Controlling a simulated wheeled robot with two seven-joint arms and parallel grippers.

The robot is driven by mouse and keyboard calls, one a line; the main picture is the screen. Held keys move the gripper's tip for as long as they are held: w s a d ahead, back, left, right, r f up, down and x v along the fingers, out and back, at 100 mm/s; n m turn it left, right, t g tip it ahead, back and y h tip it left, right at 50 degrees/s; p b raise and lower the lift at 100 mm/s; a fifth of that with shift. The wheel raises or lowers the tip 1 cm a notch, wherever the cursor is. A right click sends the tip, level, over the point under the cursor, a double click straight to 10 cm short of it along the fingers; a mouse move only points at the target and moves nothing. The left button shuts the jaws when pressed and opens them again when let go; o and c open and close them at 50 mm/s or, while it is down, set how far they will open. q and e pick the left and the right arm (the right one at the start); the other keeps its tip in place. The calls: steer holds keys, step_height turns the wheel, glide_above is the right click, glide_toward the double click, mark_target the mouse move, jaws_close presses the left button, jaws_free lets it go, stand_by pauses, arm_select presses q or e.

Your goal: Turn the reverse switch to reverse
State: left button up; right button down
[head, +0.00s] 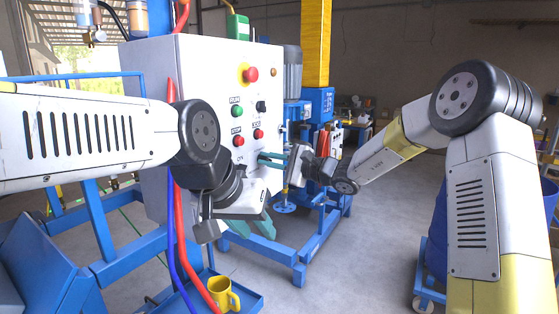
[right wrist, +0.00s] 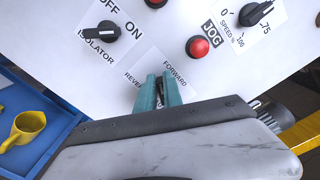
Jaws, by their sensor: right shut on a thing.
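The white control panel (head: 205,90) stands at the left centre of the head view. In the right wrist view, the panel label (right wrist: 150,70) reads REVERSE on the left and FORWARD on the right. My right gripper (right wrist: 158,92) has its teal fingers against the panel just below these words, shut on the reverse switch. The switch is almost wholly hidden between the fingers, so its setting cannot be read. In the head view the right gripper (head: 272,158) reaches the panel's right edge from the right. My left gripper (head: 240,228) hangs lower, in front of the panel, away from the switch; its jaw opening is unclear.
An isolator knob (right wrist: 108,31), a red jog button (right wrist: 198,47) and a speed knob (right wrist: 256,13) surround the switch. A red emergency button (head: 250,74) is higher up. A yellow mug (head: 223,295) stands on a blue tray below. Floor at right centre is clear.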

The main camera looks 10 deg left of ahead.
steer(key=c, duration=1.5)
jaws_free()
steer(key=v, duration=0.8)
